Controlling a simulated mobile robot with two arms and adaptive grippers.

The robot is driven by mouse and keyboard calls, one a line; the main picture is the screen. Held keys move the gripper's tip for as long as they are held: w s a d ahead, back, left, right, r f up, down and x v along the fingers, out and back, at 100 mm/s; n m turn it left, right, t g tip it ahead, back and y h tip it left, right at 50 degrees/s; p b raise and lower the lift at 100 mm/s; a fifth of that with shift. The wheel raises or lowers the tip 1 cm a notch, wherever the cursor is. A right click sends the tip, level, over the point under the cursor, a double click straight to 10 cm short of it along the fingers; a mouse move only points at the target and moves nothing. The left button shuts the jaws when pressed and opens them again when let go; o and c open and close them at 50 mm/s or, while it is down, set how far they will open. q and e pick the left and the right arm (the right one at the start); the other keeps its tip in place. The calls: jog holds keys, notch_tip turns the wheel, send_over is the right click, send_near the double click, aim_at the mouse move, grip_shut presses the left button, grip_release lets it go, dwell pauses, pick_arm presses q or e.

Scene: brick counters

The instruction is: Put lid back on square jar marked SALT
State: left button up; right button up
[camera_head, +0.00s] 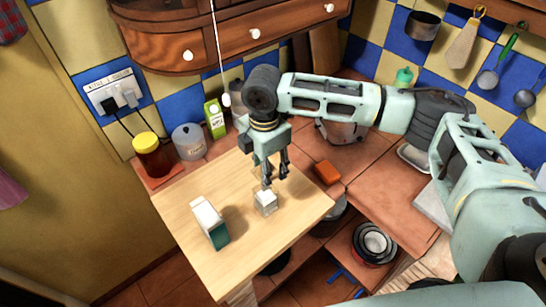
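A small pale square jar (265,205) stands on the light wooden tabletop (235,255). No writing on it can be read, and I cannot make out whether a separate lid lies on its top. My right gripper (275,183) points down just above the jar. Its two dark fingers are apart, with nothing clearly seen between them. The left fingertip overlaps the jar's top edge in the picture, so I cannot tell whether they touch. My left gripper is not in view.
Behind stand a yellow-topped brown jar (153,155), a grey canister (188,142) and a green carton (214,118). An orange block (327,172) sits on the tiled counter. The tabletop's front is clear.

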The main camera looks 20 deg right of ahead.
jog(key=shift+w+a+f, duration=0.1)
jog(key=shift+a, duration=0.05)
jog(key=shift+w+f+b, duration=0.1)
jog(key=shift+f+b, duration=0.55)
jog(key=shift+b, duration=0.05)
jog(key=shift+f+b, duration=0.25)
jog(key=shift+b, duration=0.1)
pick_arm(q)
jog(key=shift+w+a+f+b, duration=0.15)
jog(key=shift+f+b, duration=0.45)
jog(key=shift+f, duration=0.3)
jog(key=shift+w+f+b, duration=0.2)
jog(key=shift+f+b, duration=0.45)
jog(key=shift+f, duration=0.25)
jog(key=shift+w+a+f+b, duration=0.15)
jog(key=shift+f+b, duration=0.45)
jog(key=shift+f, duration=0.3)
pick_arm(e)
jog(key=shift+f, duration=2.45)
pick_arm(q)
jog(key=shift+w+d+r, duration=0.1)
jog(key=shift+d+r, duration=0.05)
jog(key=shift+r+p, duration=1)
jog(key=shift+p, duration=0.15)
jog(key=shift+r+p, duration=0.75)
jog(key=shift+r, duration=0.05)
pick_arm(e)
jog(key=shift+f, duration=0.3)
